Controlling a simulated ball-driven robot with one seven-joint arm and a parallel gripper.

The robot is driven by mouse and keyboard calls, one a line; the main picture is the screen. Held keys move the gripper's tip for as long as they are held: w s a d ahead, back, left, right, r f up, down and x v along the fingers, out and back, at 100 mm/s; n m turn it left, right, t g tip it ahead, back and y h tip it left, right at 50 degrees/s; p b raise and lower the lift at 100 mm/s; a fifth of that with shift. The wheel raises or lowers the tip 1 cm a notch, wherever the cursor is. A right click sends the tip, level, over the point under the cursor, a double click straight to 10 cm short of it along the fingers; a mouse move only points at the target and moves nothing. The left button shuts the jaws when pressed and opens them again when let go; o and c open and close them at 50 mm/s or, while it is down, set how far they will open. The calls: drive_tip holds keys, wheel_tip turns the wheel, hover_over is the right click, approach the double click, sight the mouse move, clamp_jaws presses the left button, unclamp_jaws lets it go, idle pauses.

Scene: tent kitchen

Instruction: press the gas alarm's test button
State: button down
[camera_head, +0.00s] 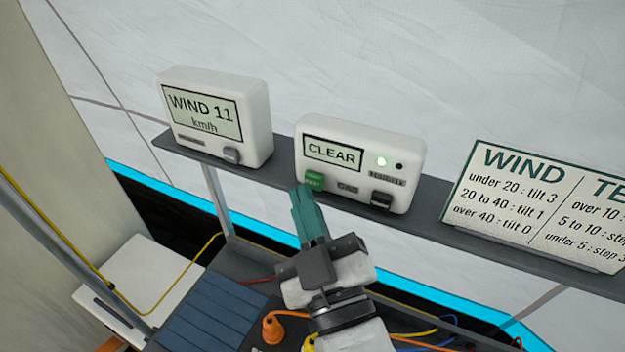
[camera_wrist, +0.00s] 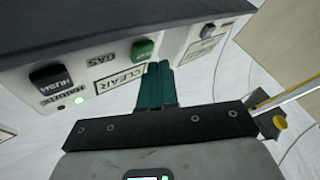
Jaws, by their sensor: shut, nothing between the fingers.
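The gas alarm (camera_head: 345,172) is a white box on a grey shelf. Its display reads CLEAR, and a green lamp is lit beside a dark one. A green button (camera_head: 314,180) is at its lower left, and a black button (camera_head: 381,199) is at its lower right. The wrist view shows the alarm upside down, with the green button (camera_wrist: 143,48) and the black button marked HUSH (camera_wrist: 50,77). My gripper (camera_head: 303,193) is shut and empty, its teal fingertips (camera_wrist: 159,68) close to the green button. I cannot tell whether they touch it.
A white wind meter (camera_head: 208,118) reading WIND 11 km/h stands left of the alarm. A printed card (camera_head: 540,205) leans on the shelf (camera_head: 440,212) to the right. Below are a dark blue panel (camera_head: 212,320), cables and an orange plug (camera_head: 272,328).

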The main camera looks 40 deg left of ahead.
drive_tip(key=shift+w, duration=0.25)
drive_tip(key=shift+w+a, duration=0.15)
drive_tip(key=shift+w, duration=0.3)
idle(0.7)
drive_tip(key=shift+s, duration=0.1)
drive_tip(key=shift+s+d, duration=0.25)
drive_tip(key=shift+s, duration=0.5)
drive_tip(key=s, duration=0.2)
drive_tip(key=s+d, duration=0.1)
drive_tip(key=s, duration=0.2)
drive_tip(key=shift+p, duration=0.4)
idle(0.8)
